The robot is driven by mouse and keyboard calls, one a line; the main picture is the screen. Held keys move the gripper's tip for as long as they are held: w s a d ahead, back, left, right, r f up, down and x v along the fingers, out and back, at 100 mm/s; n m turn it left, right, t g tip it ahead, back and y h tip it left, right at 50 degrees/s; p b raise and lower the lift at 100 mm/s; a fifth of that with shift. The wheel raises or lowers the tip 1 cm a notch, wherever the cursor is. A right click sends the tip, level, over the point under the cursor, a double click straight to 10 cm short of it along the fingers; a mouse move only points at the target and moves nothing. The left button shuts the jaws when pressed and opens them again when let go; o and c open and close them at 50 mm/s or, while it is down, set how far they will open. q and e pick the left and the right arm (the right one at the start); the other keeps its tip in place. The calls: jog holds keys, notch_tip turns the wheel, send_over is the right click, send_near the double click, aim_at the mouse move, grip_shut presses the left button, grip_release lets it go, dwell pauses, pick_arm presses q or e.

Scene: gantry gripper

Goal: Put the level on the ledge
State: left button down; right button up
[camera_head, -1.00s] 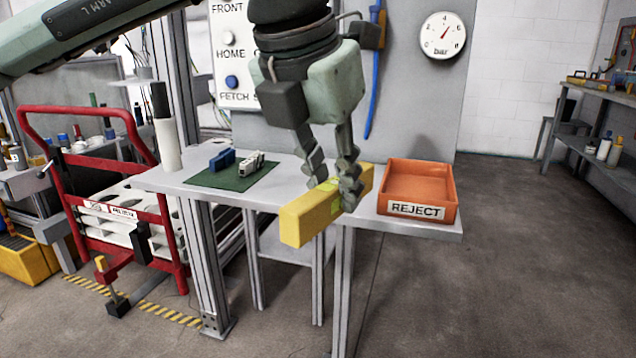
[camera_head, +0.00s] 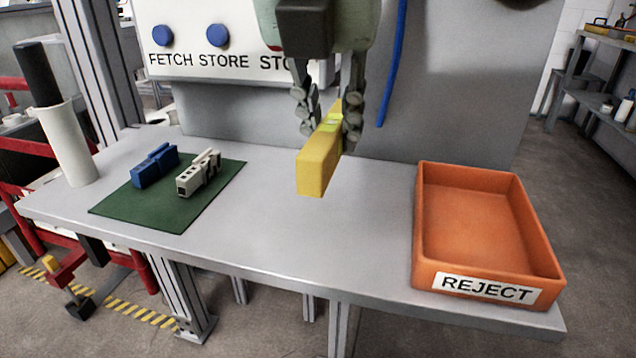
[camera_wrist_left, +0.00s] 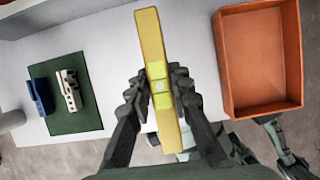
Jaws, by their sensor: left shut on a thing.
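The level is a yellow bar (camera_head: 318,168) with a greenish vial window near its middle. My left gripper (camera_head: 328,122) is shut on it around that window, from above. The level appears held above the grey ledge (camera_head: 290,235), between the green mat and the orange bin; the exact gap under it cannot be told. In the left wrist view the level (camera_wrist_left: 151,40) runs lengthwise between the two fingers of my gripper (camera_wrist_left: 159,92). My right gripper cannot be made out in the head view.
A green mat (camera_head: 205,204) holds a blue block (camera_head: 154,166) and a grey-white block (camera_head: 199,174). An orange REJECT bin (camera_head: 478,283) stands at the right end. A white cylinder (camera_head: 68,150) stands at the left end. A panel rises behind. The ledge's middle is clear.

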aim_at(332, 206)
pick_arm(q)
notch_tip(332, 206, down, 3)
jog(key=shift+s, duration=0.15)
jog(key=shift+f, duration=2.25)
pick_arm(e)
jog(key=shift+a, duration=0.1)
pick_arm(q)
jog(key=shift+f, duration=0.1)
jog(key=c, duration=1.4)
grip_release()
pick_arm(e)
jog(key=shift+w+a+r+t+y, duration=0.3)
jog(key=shift+w+a+r+t, duration=0.4)
jog(key=shift+w, duration=0.25)
pick_arm(q)
jog(key=shift+o, duration=0.2)
